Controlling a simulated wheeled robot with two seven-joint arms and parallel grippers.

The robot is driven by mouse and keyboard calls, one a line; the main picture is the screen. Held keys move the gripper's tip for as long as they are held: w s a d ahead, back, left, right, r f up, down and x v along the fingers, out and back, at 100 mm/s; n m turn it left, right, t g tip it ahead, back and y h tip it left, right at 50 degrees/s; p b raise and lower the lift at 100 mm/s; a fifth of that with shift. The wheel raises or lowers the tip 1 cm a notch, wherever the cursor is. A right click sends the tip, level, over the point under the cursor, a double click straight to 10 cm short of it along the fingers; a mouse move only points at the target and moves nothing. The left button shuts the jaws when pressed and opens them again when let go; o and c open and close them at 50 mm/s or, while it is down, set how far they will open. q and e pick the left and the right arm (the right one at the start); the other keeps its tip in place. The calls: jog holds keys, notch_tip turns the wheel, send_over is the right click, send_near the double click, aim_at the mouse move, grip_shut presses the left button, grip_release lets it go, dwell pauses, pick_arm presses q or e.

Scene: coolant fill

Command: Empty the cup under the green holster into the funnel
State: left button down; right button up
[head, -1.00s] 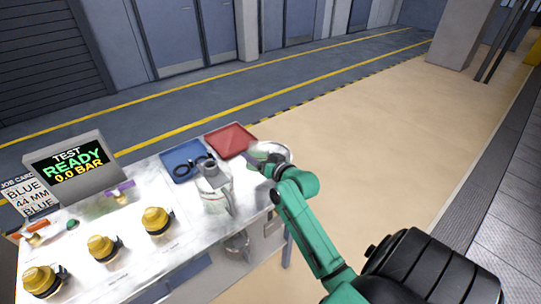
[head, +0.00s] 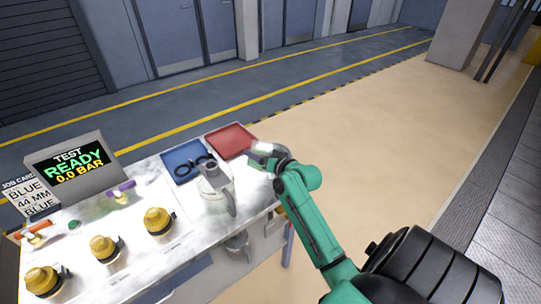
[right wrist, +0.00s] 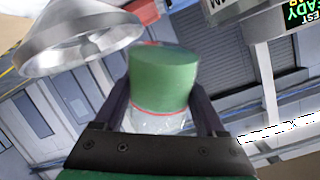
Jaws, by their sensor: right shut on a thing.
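My right gripper (right wrist: 160,90) is shut on a cup (right wrist: 163,80) that shows a green part, a thin red line and a clear part. The wrist picture is turned over, so the green part is the lower one. The silver funnel (right wrist: 82,42) shows beside the cup in the right wrist view, apart from it. In the head view my right gripper (head: 272,155) is over the bench's far right end, and the cup is hard to make out there. The green holster (head: 73,224) has no clear cup under it. My left gripper is not in view.
A blue tray (head: 176,170) and a red tray (head: 231,134) lie at the back of the bench. Yellow-capped fittings (head: 158,220) line the front, and the test screen (head: 70,166) is at left.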

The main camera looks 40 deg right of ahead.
jog(key=shift+s+d+r, duration=0.1)
jog(key=shift+d+r, duration=0.1)
jog(key=shift+w+p, duration=0.3)
jog(key=shift+d+m, duration=0.1)
jog(key=shift+m, duration=0.2)
jog(key=shift+s, duration=0.25)
jog(key=shift+w+f+g, duration=0.15)
jog(key=shift+w+g, duration=0.1)
jog(key=shift+g, duration=0.05)
jog(key=shift+d+m, duration=0.1)
jog(key=shift+m, duration=0.2)
jog(key=shift+s+y, duration=0.2)
jog(key=shift+y, duration=0.2)
